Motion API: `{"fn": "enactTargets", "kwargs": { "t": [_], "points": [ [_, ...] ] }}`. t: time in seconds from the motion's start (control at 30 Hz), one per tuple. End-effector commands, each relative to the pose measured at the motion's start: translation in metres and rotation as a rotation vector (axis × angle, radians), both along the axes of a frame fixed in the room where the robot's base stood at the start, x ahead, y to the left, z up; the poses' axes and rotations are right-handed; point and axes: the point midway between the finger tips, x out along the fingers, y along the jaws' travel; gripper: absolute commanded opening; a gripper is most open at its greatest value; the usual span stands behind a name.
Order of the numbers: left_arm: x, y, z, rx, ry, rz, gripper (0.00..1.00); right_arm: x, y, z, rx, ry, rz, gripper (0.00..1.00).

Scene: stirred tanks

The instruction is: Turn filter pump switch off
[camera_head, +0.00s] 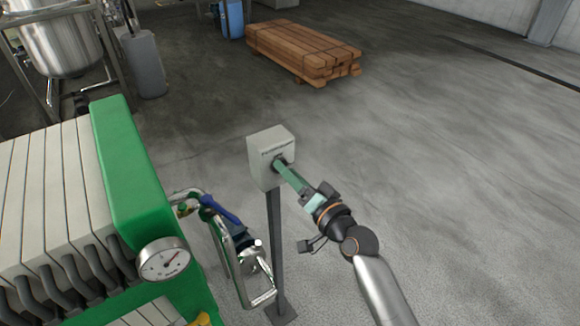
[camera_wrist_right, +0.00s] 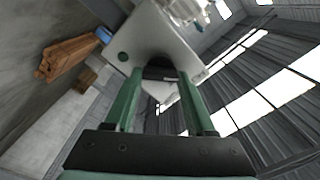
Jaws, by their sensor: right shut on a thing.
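The filter pump switch is a pale grey box (camera_head: 268,147) on a dark post (camera_head: 275,240), in the middle of the head view. In the right wrist view the box face (camera_wrist_right: 150,38) lies straight ahead, with a dark knob (camera_wrist_right: 160,70) on it. My right gripper (camera_head: 281,164) reaches the box front from the lower right. Its green fingers stand on both sides of the knob and are shut on it. The fingers largely hide the knob in the head view, so its setting cannot be read. My left gripper is not in view.
A green and white plate filter (camera_head: 132,170) with a pressure gauge (camera_head: 164,259) stands to the left. Bent metal piping and a blue valve handle (camera_head: 220,212) lie between it and the post. Stacked timber (camera_head: 303,50) lies behind. The floor on the right is clear.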

Motion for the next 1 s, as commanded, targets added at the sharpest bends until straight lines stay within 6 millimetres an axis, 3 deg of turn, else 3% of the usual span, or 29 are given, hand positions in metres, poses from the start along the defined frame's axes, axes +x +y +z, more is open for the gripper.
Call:
{"fn": "enactTargets", "kwargs": {
  "t": [0.6, 1.0],
  "points": [
    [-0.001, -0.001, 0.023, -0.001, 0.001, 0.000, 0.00, 0.001, -0.001, -0.001, 0.467, 0.267, -0.002, 0.00],
    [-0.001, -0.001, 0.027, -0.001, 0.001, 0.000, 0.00, 0.001, -0.001, -0.002, 0.604, 0.346, -0.002, 0.00]
  ]
}}
